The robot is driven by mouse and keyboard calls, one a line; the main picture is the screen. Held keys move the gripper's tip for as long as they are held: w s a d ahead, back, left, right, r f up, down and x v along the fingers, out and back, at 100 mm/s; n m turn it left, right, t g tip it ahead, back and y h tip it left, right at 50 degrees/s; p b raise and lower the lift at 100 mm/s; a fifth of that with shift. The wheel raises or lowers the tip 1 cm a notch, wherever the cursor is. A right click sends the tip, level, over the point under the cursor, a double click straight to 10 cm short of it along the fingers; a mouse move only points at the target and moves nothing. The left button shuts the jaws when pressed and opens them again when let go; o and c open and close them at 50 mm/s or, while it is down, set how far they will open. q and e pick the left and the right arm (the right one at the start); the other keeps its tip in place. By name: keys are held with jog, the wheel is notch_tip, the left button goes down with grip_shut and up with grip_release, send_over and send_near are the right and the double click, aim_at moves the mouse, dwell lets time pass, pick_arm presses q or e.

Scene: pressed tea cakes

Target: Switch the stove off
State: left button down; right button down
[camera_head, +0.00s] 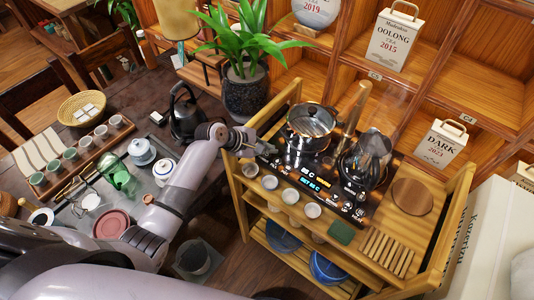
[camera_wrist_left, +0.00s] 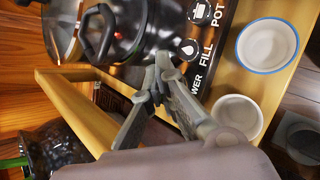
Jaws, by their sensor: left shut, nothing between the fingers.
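The stove (camera_head: 350,208) is a black panel set in the wooden cart, with lit blue digits and white button labels along its front edge. A glass-lidded steel pot (camera_head: 311,125) stands on its left part and a dark glass kettle (camera_head: 366,160) on its right part. My left gripper (camera_head: 264,144) is at the panel's left end, beside the pot. In the left wrist view its fingers (camera_wrist_left: 160,72) are shut and empty, close to the panel's printed labels (camera_wrist_left: 196,50). Whether the fingertips touch the panel I cannot tell. My right gripper is not in view.
Several small white cups (camera_head: 270,182) line the cart's front edge; two also show in the left wrist view (camera_wrist_left: 266,46). A potted plant (camera_head: 245,90) stands behind my left arm. A black kettle (camera_head: 187,115) and tea ware are on the dark table at left.

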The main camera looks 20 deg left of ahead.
aim_at(267, 156)
pick_arm(q)
jog(key=shift+f, duration=0.3)
jog(key=shift+s+f, duration=0.1)
jog(key=shift+f, duration=0.25)
dwell(0.7)
jog(key=shift+a+r+p, duration=0.1)
jog(key=shift+r+p, duration=0.65)
jog(key=shift+p, duration=0.35)
notch_tip(267, 156, up, 5)
jog(key=p, duration=0.6)
jog(key=shift+r, duration=0.1)
